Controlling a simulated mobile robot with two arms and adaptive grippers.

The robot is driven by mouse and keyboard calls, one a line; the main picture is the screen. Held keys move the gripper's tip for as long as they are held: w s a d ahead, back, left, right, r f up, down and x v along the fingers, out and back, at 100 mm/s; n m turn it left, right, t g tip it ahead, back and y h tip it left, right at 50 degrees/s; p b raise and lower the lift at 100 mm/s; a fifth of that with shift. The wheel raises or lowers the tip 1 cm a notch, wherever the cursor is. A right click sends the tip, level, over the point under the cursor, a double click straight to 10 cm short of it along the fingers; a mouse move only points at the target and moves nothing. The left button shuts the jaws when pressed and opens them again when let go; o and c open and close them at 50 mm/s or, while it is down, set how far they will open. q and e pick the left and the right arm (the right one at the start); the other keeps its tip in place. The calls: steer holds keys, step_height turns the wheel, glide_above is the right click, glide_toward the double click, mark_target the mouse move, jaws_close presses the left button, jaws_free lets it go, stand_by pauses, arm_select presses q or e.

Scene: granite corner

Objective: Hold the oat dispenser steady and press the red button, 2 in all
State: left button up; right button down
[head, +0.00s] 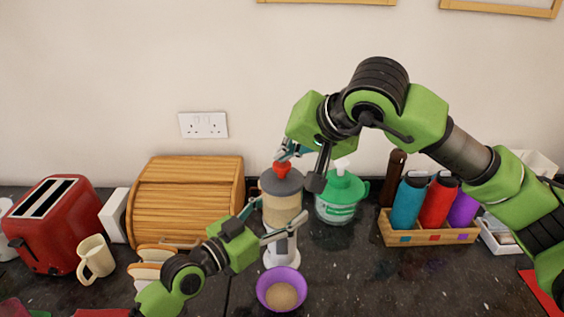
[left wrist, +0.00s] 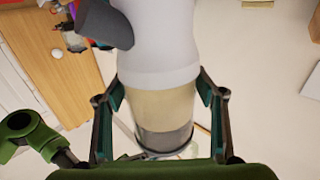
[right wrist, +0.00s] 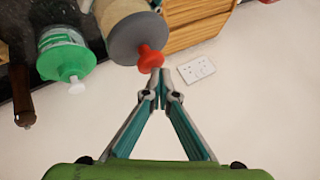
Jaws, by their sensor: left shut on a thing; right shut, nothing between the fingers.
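The oat dispenser (head: 281,208) stands upright on the counter, with a grey lid, a clear body of oats and a white base. Its red button (head: 283,168) is on top; it also shows in the right wrist view (right wrist: 150,59). My left gripper (head: 282,227) is shut around the dispenser's body, which fills the jaws in the left wrist view (left wrist: 160,105). My right gripper (head: 283,155) is shut and empty, its fingertips at the red button; I cannot tell how firmly they touch. A purple bowl (head: 262,294) with oats in it sits below the dispenser.
A green-lidded container (head: 341,196) stands close right of the dispenser. A wooden bread box (head: 185,200) is to the left, beyond it a mug (head: 95,258) and red toaster (head: 55,225). A wooden crate (head: 428,235) of bottles is at right. Counter right of the bowl is clear.

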mark_target(285, 164)
steer(key=shift+f, duration=0.95)
stand_by(0.6)
steer(key=shift+r, duration=1.55)
steer(key=shift+r, duration=0.15)
steer(key=shift+r, duration=2.4)
arm_select(q)
steer(key=o, duration=1.8)
